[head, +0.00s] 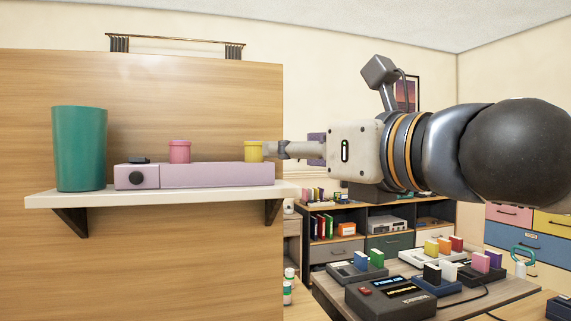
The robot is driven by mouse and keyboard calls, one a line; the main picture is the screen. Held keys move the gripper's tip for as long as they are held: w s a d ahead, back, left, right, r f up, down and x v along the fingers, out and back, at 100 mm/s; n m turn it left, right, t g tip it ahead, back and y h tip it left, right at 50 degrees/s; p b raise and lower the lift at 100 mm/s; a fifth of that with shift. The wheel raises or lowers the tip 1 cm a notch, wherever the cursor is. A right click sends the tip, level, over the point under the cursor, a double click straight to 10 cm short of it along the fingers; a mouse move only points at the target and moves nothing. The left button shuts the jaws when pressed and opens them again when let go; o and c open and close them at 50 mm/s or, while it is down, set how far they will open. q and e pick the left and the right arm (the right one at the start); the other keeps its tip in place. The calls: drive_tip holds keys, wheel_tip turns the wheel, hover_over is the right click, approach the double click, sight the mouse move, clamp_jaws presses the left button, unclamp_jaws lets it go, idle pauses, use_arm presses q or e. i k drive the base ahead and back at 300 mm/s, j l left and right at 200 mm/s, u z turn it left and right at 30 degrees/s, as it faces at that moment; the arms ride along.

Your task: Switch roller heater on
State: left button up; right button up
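The roller heater (215,175) is a long lavender box lying on a white wall shelf. A pink roller (180,152) and a yellow roller (254,152) stand upright on it. Its left end block has a black switch (138,160) on top and a dark round knob (137,178) on the front. My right gripper (274,150) reaches in from the right, fingers pointing left, its tips close beside the yellow roller. I cannot tell whether they touch it or how far apart the fingers are. My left gripper is not in view.
A tall green cup (80,149) stands at the left end of the white shelf (160,192). The shelf is fixed to a wooden panel (150,260). At lower right, a desk holds a black device (392,298) and several other coloured devices. Space before the shelf looks clear.

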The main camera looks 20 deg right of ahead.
sight(133, 159)
drive_tip(key=k+l, duration=0.2)
drive_tip(key=k, duration=0.3)
drive_tip(key=k+l, duration=0.25)
drive_tip(key=k, duration=0.2)
